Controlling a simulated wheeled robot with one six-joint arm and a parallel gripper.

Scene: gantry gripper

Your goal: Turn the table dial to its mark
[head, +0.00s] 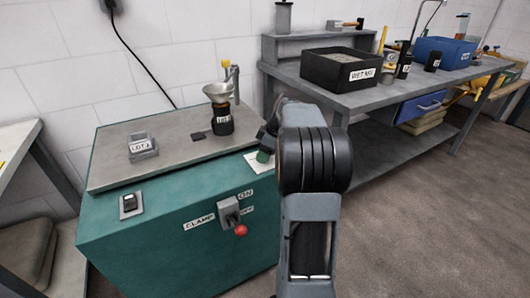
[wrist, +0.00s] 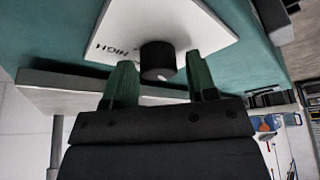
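The dial is a black round knob (wrist: 157,60) on a white plate (wrist: 200,25) with HIGH lettered on it, fixed to the teal cabinet's front. My gripper (wrist: 161,63) has its two green fingers apart, one to each side of the knob in the wrist view, with a visible gap on both sides. In the head view, my gripper (head: 263,157) is in front of the white plate (head: 252,165) at the cabinet's upper right, and it hides the knob. I cannot make out the pointer or the mark.
The teal cabinet (head: 150,245) also carries a red-tipped clamp lever (head: 240,229) and a rocker switch (head: 129,204). On its grey top stand a LOT block (head: 142,147) and a black jar with a funnel (head: 221,120). A workbench (head: 310,78) with bins is behind to the right.

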